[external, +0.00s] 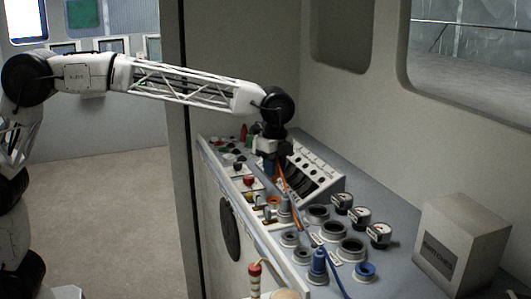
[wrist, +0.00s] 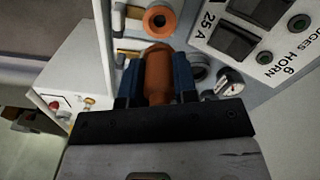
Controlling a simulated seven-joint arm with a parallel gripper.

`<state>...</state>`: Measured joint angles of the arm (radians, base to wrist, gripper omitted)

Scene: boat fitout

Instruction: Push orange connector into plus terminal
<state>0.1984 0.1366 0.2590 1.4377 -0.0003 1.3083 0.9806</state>
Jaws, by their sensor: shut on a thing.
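My gripper (wrist: 157,82) is shut on the orange connector (wrist: 158,72), which lies between its two blue fingers in the wrist view. In the external view my gripper (external: 268,152) is above the far part of the console, and the connector is mostly hidden there. An orange cable (external: 283,180) runs down from the gripper. An orange-ringed socket (wrist: 159,21), which appears to be the plus terminal, lies just beyond the connector's tip in the wrist view. It also shows on the console in the external view (external: 273,200). The connector appears outside it; no plus mark is readable.
A raised switch panel (external: 314,170) stands beside my gripper. A blue connector (external: 318,262) stands near a blue-ringed socket (external: 365,271). Several grey sockets (external: 351,249) and round gauges (external: 378,234) crowd the console. A grey box (external: 463,245) sits at the right.

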